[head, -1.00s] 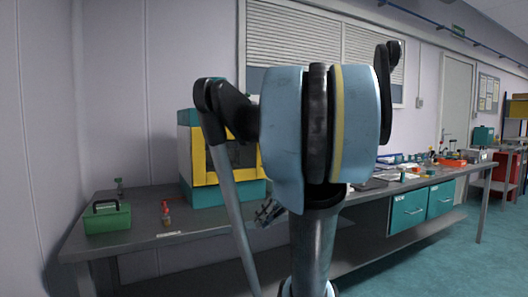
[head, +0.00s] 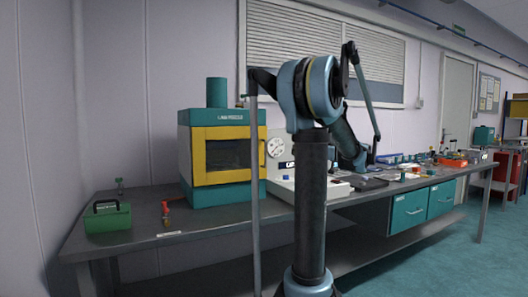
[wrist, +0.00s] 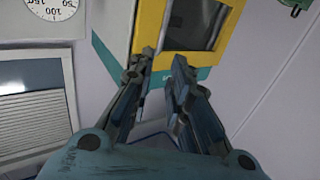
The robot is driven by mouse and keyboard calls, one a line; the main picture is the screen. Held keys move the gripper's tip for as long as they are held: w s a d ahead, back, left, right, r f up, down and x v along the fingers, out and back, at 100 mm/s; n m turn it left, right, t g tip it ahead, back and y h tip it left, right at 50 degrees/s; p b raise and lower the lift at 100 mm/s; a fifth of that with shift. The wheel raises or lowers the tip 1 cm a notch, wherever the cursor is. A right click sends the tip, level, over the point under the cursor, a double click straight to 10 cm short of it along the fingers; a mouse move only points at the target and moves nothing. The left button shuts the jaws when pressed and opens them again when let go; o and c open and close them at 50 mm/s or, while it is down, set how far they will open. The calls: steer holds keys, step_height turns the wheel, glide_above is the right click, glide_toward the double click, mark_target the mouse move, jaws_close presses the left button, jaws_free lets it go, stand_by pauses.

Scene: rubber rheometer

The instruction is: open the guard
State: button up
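The guard (head: 221,178) is a yellow frame with a dark window on the front of a teal and white machine (head: 213,117). It appears closed, its frame flat against the front. In the wrist view the guard (wrist: 231,45) shows at top right, partly cut off by the picture's edge. My gripper (wrist: 161,62) is open and empty there, its two fingers apart, pointing towards the machine, with a gap between the tips and the guard. In the head view the gripper's fingers cannot be made out behind my arm.
A round dial (head: 275,147) stands right of the machine. A green box (head: 107,217) and a small red-topped bottle (head: 166,214) are on the bench at left. A black tablet-like item (head: 370,184) and clutter lie to the right. Bare bench top (head: 215,222) lies in front of the machine.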

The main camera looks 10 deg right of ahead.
glide_above(265, 164)
steer(key=shift+w, duration=0.3)
stand_by(0.4)
steer(key=shift+d, duration=0.1)
